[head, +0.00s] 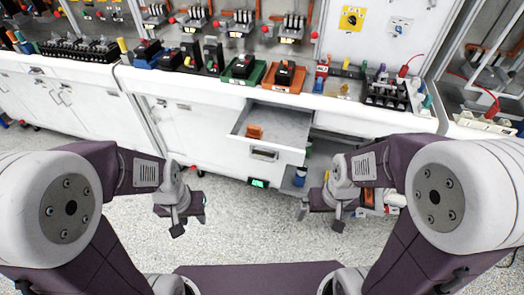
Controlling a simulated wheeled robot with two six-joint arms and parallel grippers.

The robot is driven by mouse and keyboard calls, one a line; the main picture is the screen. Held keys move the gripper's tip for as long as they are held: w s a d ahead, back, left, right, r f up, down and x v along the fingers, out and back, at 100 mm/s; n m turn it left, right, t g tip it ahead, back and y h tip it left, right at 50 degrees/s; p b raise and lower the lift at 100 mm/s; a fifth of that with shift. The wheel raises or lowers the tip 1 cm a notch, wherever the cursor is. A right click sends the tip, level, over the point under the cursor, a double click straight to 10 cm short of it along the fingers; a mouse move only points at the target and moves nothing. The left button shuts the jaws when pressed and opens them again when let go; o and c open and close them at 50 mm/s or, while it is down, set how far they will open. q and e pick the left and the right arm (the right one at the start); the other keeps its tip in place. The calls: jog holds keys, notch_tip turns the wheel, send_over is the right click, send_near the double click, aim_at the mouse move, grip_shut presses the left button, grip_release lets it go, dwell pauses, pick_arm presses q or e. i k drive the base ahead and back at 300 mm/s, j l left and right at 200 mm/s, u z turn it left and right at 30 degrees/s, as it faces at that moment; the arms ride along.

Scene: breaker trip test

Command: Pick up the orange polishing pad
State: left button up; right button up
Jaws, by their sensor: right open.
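A small orange block (254,131), which looks like the orange polishing pad, lies inside an open drawer (262,153) near its left side. My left gripper (190,220) hangs over the floor in front of the cabinets, to the lower left of the drawer, and looks open and empty. My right gripper (320,216) is open and empty, to the lower right of the drawer. Both grippers are apart from the block and the drawer.
The bench above holds a green tray (231,81), an orange tray (268,86) and several breakers and terminal blocks. An open shelf with a blue item (300,177) is right of the drawer. The speckled floor (245,235) between my arms is clear.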

aim_at(253, 132)
jog(key=z, duration=1)
jog(key=i+j, duration=0.7)
jog(key=l+z, duration=0.05)
